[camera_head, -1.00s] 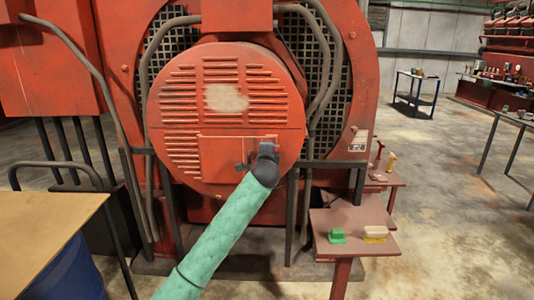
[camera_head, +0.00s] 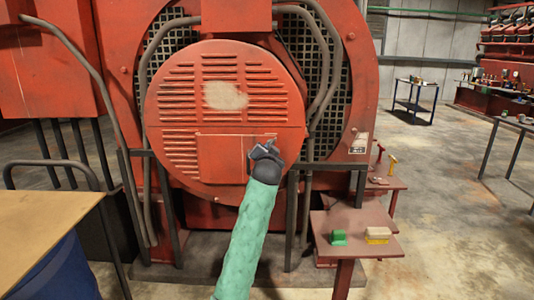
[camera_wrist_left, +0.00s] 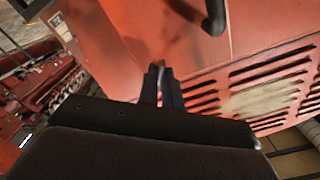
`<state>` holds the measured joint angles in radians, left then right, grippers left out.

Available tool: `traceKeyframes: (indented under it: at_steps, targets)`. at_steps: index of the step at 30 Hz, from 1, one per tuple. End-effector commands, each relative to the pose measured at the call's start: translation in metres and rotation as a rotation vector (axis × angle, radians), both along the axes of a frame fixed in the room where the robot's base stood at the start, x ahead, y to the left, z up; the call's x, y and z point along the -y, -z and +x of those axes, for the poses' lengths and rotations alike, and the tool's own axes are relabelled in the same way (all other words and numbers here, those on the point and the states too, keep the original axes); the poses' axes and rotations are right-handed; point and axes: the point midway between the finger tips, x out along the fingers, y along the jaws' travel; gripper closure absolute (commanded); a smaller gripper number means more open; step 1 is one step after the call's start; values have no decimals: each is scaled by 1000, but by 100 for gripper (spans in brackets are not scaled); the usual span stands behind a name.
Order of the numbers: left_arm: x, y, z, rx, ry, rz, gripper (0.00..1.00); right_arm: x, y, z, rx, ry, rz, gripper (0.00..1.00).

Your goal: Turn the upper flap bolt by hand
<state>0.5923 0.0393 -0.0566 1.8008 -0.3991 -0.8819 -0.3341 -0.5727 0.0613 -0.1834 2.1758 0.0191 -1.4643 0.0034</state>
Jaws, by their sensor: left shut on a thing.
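The round red cover (camera_head: 205,110) with louvre slots carries a rectangular flap (camera_head: 221,158) at its lower middle. My left gripper (camera_head: 264,148) is at the flap's upper right edge. In the left wrist view its dark fingers (camera_wrist_left: 161,82) are shut on a small, thin grey piece (camera_wrist_left: 162,68) in front of the red face, which looks like the upper flap bolt. In the head view the bolt is hidden by the gripper. A dark curved handle (camera_wrist_left: 213,15) shows at the top of the wrist view. My right gripper is not in view.
A red side table (camera_head: 352,225) at the right holds a green block (camera_head: 339,237) and a cream and yellow block (camera_head: 377,235). A tan tabletop (camera_head: 45,225) is at the left. Grey pipes (camera_head: 315,60) run beside the cover.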

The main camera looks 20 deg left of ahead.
Motion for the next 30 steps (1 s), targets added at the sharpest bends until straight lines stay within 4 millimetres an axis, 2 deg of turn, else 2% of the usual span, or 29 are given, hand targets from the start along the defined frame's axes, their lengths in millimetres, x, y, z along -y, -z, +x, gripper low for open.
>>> traceKeyframes:
  at_steps: [6,13,21,30]
  targets:
    - [2,1,1,61,0,-200,100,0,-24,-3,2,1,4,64]
    - [6,1,2,116,1,-392,100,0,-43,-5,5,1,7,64]
    - [8,1,3,163,1,-556,100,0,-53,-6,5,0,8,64]
    - [9,1,3,187,1,-640,100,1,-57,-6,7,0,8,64]
